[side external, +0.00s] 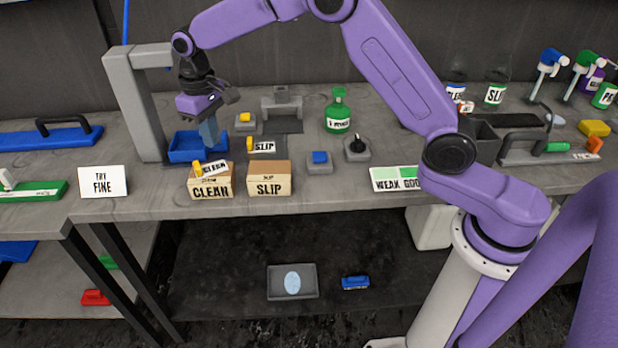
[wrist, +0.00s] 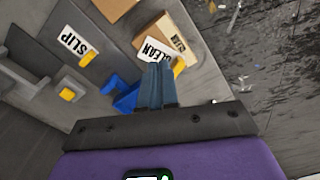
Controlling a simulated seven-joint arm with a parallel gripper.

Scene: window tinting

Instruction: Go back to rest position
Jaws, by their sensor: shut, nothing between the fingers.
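My gripper (side external: 209,132) is shut and empty, pointing down above the blue tray (side external: 183,146) at the left of the bench. Its closed blue-grey fingers also show in the wrist view (wrist: 157,85), in front of the blue tray (wrist: 125,99). The CLEAN box (side external: 211,187) stands just in front of the tray with a white CLEAN tag on it. My arm reaches from the right across the bench to the tray. I cannot tell the exact height of the fingertips over the tray.
A grey gantry frame (side external: 127,95) stands close left of my gripper. The SLIP box (side external: 269,183), a blue button (side external: 320,157), a black knob (side external: 357,146) and a green bottle (side external: 338,112) are to the right. Spray bottles (side external: 550,64) stand at the far right.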

